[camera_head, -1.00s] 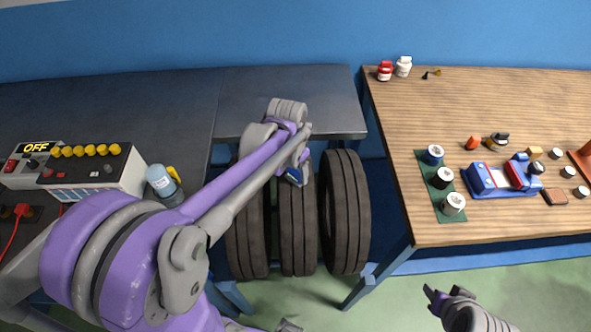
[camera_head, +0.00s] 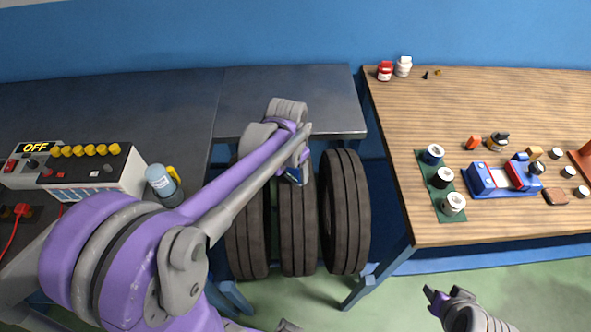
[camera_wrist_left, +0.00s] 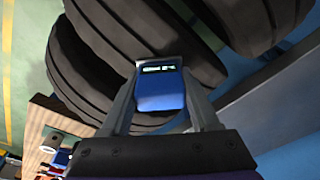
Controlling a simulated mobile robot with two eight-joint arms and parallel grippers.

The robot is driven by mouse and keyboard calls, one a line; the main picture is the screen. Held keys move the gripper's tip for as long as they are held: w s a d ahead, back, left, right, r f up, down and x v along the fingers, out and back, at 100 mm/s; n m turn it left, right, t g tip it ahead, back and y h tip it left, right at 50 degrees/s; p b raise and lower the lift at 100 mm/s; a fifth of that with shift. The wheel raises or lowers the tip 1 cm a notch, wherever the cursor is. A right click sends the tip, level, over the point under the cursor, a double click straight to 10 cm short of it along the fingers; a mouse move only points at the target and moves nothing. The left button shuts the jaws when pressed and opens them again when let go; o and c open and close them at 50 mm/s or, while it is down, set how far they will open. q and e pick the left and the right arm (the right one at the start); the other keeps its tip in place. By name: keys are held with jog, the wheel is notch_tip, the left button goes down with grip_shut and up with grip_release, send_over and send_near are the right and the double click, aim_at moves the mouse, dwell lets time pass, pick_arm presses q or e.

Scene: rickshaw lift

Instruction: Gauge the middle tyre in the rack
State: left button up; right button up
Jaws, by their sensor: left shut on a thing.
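Three black tyres stand side by side in the rack: the left tyre (camera_head: 248,240), the middle tyre (camera_head: 297,235) and the right tyre (camera_head: 345,215). My left gripper (camera_head: 298,177) is shut on a small blue gauge (camera_wrist_left: 160,91) at the upper part of the middle tyre. The gauge has a small display that I cannot read. In the left wrist view the gauge lies in front of the middle tyre (camera_wrist_left: 140,30); whether it touches the tread is unclear. My right gripper (camera_head: 437,299) is low at the bottom right, away from the tyres, its jaw opening unclear.
A wooden table (camera_head: 400,150) at right holds a blue-red device (camera_head: 503,178), a green strip (camera_head: 423,165) with several cans, and bottles. A dark bench (camera_head: 190,105) at left carries a box marked OFF (camera_head: 95,170) and a spray bottle (camera_head: 160,182). Green floor is clear in front.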

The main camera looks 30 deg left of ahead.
jog(key=shift+r, duration=0.1)
pick_arm(q)
jog(key=shift+r+p, duration=1.7)
jog(key=shift+r, duration=1.8)
pick_arm(e)
jog(key=shift+t, duration=0.3)
jog(key=w+r, duration=0.1)
jog(key=r, duration=0.2)
jog(key=w+r, duration=0.1)
jog(key=shift+w+r, duration=0.35)
jog(key=shift+s, duration=0.1)
pick_arm(q)
jog(key=shift+s+f, duration=0.1)
